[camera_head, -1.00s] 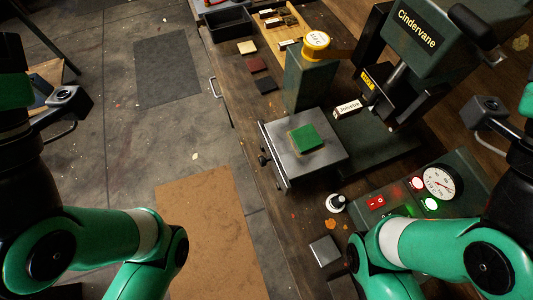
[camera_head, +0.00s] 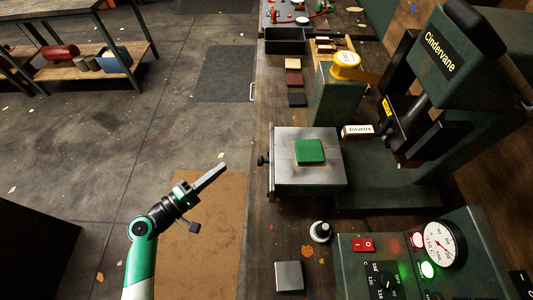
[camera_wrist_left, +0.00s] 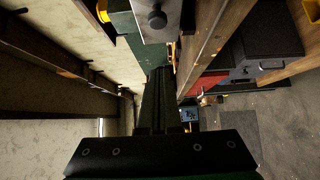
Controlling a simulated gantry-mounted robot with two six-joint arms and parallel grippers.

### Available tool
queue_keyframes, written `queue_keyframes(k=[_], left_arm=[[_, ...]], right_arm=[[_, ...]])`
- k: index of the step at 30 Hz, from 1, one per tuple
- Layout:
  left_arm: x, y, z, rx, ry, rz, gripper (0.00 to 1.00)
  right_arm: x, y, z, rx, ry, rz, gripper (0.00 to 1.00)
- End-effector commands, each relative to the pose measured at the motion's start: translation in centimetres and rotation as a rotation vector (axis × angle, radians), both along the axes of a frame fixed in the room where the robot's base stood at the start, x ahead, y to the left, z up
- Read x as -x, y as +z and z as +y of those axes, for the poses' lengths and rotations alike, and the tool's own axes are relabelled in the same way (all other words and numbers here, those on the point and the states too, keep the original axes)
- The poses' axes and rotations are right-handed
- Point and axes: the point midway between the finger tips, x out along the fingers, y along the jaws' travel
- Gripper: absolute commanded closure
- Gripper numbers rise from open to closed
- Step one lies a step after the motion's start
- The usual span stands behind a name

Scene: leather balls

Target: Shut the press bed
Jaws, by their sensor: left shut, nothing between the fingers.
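The press bed (camera_head: 328,172) is a grey metal plate pulled out to the left of the green Cindervane press (camera_head: 440,55). A green square of leather (camera_head: 309,151) lies on it, on a slightly larger tan piece. A dark knob (camera_head: 262,160) is on the bed's left side. My left gripper (camera_head: 222,168) is shut and empty, above the floor mat, to the left of the bed and apart from it. In the left wrist view, my shut fingers (camera_wrist_left: 160,75) point toward a grey metal part with a knob (camera_wrist_left: 157,18), which looks like the bed. My right gripper is out of view.
A control box (camera_head: 420,265) with a gauge and a red switch stands at the front right. A white-and-black knob (camera_head: 320,231) and a metal block (camera_head: 289,276) are on the bench. A dark tray (camera_head: 285,40) is at the back.

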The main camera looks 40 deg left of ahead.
Motion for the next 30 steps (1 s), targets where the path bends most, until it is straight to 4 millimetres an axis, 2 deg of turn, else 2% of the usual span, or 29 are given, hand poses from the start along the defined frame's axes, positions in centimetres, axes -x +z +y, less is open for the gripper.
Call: queue_keyframes(k=[4, 8, 19, 24, 30], left_arm=[[-0.7, 0.1, -0.1, -0.003, -0.005, 0.000, 1.00], [-2.5, 0.1, -0.3, -0.005, -0.009, -0.002, 1.00], [-10.5, 0.2, -0.8, -0.006, -0.009, -0.002, 1.00], [-12.1, 0.2, -2.9, -0.004, -0.009, -0.001, 1.00], [-12.8, 0.1, -3.6, -0.004, -0.005, 0.000, 1.00]], right_arm=[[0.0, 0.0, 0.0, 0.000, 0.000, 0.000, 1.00], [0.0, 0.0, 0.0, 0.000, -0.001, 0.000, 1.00], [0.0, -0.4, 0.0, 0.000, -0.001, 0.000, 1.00], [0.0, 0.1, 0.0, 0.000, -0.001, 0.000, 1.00], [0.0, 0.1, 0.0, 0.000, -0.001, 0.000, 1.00]])
